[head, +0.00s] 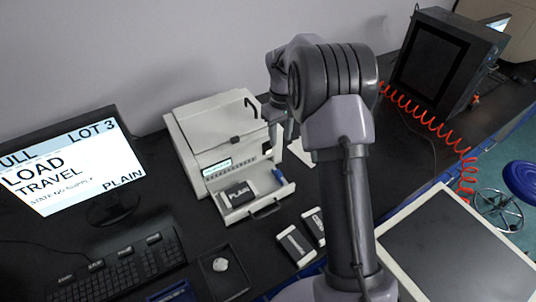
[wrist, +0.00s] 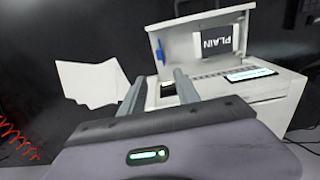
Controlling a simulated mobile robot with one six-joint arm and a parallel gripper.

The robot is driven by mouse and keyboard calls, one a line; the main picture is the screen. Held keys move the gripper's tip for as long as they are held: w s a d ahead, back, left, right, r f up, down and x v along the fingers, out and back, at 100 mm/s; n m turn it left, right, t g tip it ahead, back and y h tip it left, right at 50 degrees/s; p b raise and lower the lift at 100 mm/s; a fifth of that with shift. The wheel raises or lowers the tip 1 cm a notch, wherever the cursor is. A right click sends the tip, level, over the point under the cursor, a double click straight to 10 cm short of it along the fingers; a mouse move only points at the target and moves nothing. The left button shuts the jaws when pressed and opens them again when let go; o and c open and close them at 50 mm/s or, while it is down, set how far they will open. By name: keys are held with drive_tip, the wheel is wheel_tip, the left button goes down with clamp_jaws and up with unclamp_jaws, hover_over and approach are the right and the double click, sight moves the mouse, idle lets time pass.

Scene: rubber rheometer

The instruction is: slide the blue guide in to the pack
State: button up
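The blue guide (head: 279,177) stands in the pulled-out tray (head: 287,191) of the pale printer, near the tray's right end. The dark pack marked PLAIN (head: 238,194) lies in the tray to its left, with a gap between them. In the wrist view the guide (wrist: 160,50) is left of the pack (wrist: 220,42), again apart from it. My gripper (wrist: 161,77) is open, with nothing between its two fingers, and is above the printer side, clear of the guide. In the head view my arm partly hides the gripper (head: 281,125).
The printer body (head: 215,135) stands behind the tray. White sheets (head: 301,151) lie right of it. Two labelled packs (head: 296,246) and a black tray with a mouse (head: 221,264) lie in front. A monitor (head: 75,165) stands left; a red coiled hose (head: 430,117) runs right.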

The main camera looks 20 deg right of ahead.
sight(279, 172)
wheel_tip(279, 172, down, 17)
drive_tip(key=b, duration=0.4)
drive_tip(key=shift+b, duration=0.4)
drive_tip(key=shift+c, duration=0.2)
clamp_jaws()
idle(0.5)
